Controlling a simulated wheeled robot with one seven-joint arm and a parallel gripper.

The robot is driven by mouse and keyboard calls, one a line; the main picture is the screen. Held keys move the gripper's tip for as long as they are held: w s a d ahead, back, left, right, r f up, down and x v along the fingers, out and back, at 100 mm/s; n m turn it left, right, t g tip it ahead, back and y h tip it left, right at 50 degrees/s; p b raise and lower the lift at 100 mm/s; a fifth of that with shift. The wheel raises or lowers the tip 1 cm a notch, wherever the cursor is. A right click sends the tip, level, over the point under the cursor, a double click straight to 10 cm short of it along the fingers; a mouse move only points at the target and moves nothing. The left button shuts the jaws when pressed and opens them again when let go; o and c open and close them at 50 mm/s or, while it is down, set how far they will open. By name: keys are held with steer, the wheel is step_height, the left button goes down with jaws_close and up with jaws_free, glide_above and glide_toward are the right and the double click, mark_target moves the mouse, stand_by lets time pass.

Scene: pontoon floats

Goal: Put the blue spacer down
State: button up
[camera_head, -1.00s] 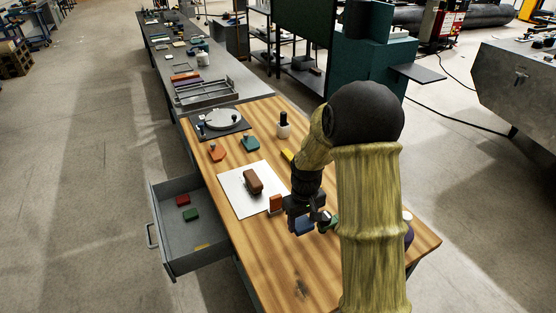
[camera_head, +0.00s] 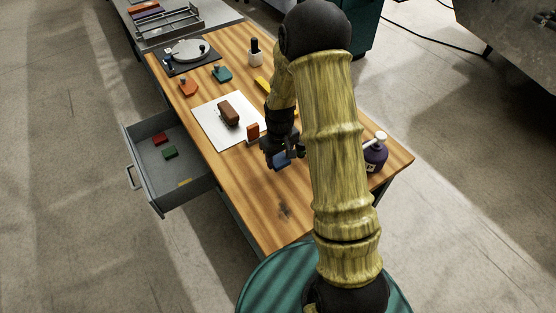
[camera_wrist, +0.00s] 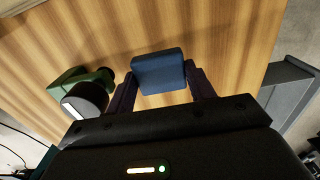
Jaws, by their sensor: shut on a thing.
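The blue spacer (camera_wrist: 158,72) is a small block held between the two fingers of my gripper (camera_wrist: 162,90) in the wrist view. My gripper is shut on it. In the head view my gripper (camera_head: 281,158) is over the wooden tabletop (camera_head: 240,190), right of the white sheet, and the blue spacer (camera_head: 284,162) shows partly below the fingers. The arm hides part of the table behind it. I cannot tell whether the spacer touches the tabletop.
A brown block (camera_head: 228,113) lies on the white sheet (camera_head: 208,119). A green object (camera_wrist: 84,82) is near the spacer. The open drawer (camera_head: 150,180) holds red and green blocks. The front tabletop is clear.

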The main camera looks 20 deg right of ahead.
mark_target(279, 159)
steer(key=shift+f+p, duration=0.4)
steer(key=shift+f, duration=1.65)
steer(key=shift+f, duration=0.1)
steer(key=o, duration=1)
step_height(279, 159, up, 11)
steer(key=shift+r+b, duration=0.2)
steer(key=shift+b, duration=0.85)
steer(key=shift+s+r, duration=0.1)
steer(key=shift+r, duration=0.35)
